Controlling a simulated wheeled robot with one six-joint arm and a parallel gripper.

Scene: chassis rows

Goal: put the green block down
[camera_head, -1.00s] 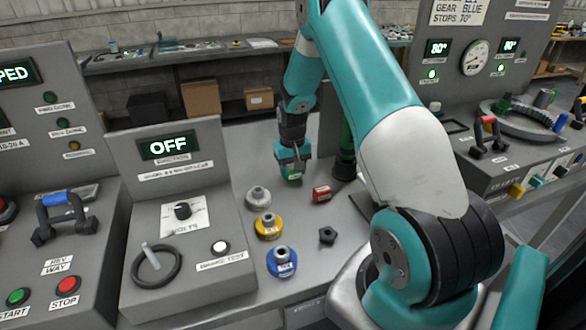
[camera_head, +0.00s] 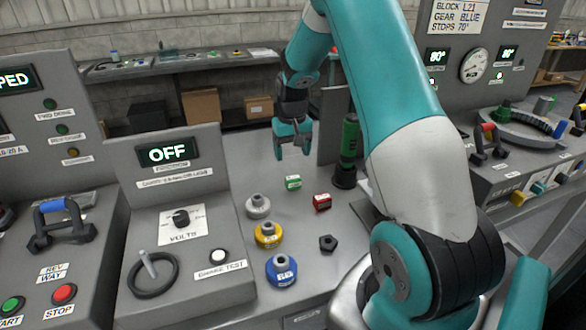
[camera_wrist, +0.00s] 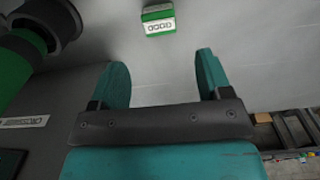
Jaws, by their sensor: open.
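The green block (camera_head: 293,183) sits on the grey bench top, with a white label on its side. It also shows in the wrist view (camera_wrist: 158,19), beyond my fingertips and apart from them. My gripper (camera_head: 293,154) is above and behind the block, open and empty. In the wrist view its two teal fingers (camera_wrist: 162,75) stand wide apart with only the bench surface between them.
A red block (camera_head: 322,202) lies right of the green block. Grey, yellow (camera_head: 268,234) and blue (camera_head: 281,270) knobbed pieces stand in a row at left. A black pentagonal piece (camera_head: 328,243) lies in front. A green and black cylinder (camera_head: 349,150) stands upright at right.

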